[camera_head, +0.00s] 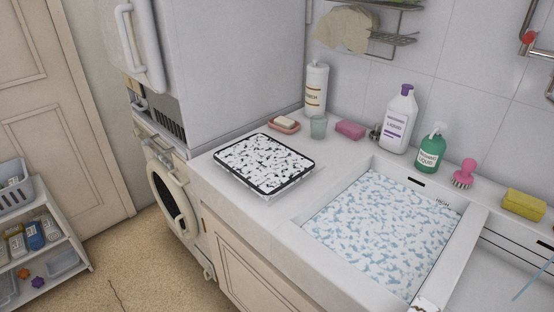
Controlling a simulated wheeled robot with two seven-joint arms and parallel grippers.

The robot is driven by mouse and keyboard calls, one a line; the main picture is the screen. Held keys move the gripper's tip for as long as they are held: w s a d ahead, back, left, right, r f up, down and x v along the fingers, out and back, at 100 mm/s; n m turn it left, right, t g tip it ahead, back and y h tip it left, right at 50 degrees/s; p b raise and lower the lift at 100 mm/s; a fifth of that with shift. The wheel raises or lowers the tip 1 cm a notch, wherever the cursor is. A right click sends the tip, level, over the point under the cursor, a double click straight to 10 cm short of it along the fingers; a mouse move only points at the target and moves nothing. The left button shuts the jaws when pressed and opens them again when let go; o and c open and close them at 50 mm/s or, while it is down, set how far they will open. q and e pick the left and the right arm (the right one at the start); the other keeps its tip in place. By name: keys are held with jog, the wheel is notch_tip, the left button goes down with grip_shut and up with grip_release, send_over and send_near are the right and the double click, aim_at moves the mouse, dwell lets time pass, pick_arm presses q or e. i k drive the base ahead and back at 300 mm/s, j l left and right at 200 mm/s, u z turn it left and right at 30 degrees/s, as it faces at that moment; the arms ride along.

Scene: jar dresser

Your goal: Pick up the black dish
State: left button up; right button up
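A rectangular dish with a black rim (291,179) lies flat on the white counter, left of the sink. Its inside shows black with many white, foam-like patches. Its lower sides look pale. Nothing touches it from above.
The sink (296,229) to the right is filled with white-and-blue foamy water. Behind the dish stand a soap dish (284,127), a glass (318,127), a pink sponge (350,130) and several bottles. A tall white appliance (225,60) rises behind left. The counter front is clear.

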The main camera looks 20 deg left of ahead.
aim_at(250, 184)
jog(key=i+j+z, duration=0.2)
jog(key=j, duration=0.45)
jog(key=j+z, duration=0.2)
jog(key=j, duration=0.45)
jog(key=i+j+z, duration=0.2)
jog(key=j, duration=0.5)
jog(key=k+l, duration=0.05)
jog(key=k, duration=0.05)
